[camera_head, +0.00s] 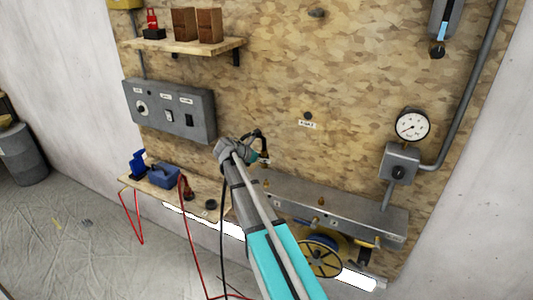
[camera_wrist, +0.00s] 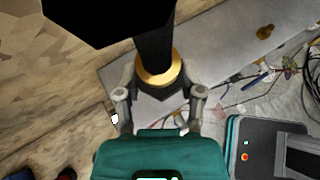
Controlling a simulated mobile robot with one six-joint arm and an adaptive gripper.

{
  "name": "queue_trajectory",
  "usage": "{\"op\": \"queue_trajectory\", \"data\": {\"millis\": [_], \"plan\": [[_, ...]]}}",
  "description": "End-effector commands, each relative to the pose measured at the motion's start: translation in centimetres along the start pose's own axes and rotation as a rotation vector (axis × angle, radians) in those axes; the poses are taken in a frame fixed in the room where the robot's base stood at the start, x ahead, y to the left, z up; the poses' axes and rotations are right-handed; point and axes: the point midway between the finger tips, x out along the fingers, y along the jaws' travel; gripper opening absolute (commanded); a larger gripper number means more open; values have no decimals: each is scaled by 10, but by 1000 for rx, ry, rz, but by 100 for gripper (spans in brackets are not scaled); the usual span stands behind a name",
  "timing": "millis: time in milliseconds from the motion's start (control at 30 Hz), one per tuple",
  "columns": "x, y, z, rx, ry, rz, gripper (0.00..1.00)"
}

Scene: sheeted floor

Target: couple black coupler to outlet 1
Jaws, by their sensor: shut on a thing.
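My gripper (camera_wrist: 158,88) is shut on the black coupler (camera_wrist: 154,45), which has a brass ring at its lower end. The coupler's wide black part fills the top left of the wrist view. In the head view my gripper (camera_head: 259,153) is just above the left end of the grey outlet manifold (camera_head: 345,214), with the coupler (camera_head: 258,135) small and dark at its tip. Brass fittings stick up from the manifold, one at the left end (camera_head: 266,183) and one in the middle (camera_head: 320,202). One brass fitting (camera_wrist: 265,32) also shows in the wrist view. I cannot read which is outlet 1.
A yellow hose reel (camera_head: 319,258) hangs below. A lower shelf (camera_head: 205,210) holds a blue box (camera_head: 164,176) and small parts. A grey switch box (camera_head: 168,110) is on the wall. Red cables hang at left.

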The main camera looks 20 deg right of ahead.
Motion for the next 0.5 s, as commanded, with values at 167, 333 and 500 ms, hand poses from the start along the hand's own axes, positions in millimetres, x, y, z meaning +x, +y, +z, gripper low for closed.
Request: {"op": "queue_trajectory", "data": {"millis": [167, 333, 500], "plan": [[8, -5, 5, 7, 0, -12, 0], [12, -7, 7, 13, 0, -21, 0], [15, -7, 3, 15, 0, -24, 0]]}}
